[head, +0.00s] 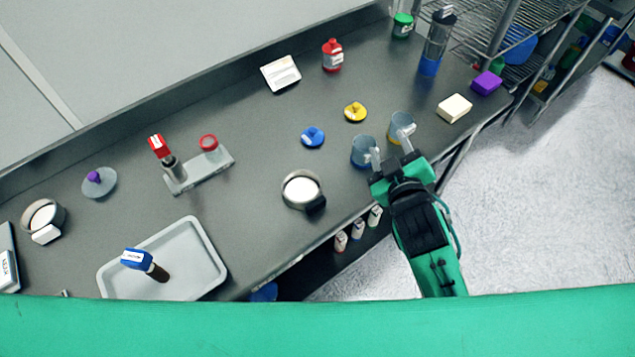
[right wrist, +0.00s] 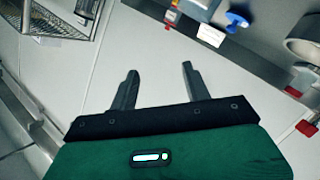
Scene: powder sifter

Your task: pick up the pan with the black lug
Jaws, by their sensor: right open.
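The pan with the black lug (head: 302,188) is a round metal-rimmed pan with a white inside. It sits on the dark worktop near the front edge, its black lug (head: 316,204) facing the front right. My right gripper (head: 391,148) is open and empty, to the right of the pan and apart from it, by two clear cups. Its two dark fingers (right wrist: 160,76) stand well apart in the right wrist view. A similar pan with a white lug (head: 43,217) sits at the far left. My left gripper is not in view.
Clear cups (head: 364,151) stand close to my right gripper. A blue lid (head: 312,137) and a yellow lid (head: 355,111) lie behind the pan. A grey tray (head: 190,262) holds a blue-topped tool at the front left. The worktop immediately around the pan is clear.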

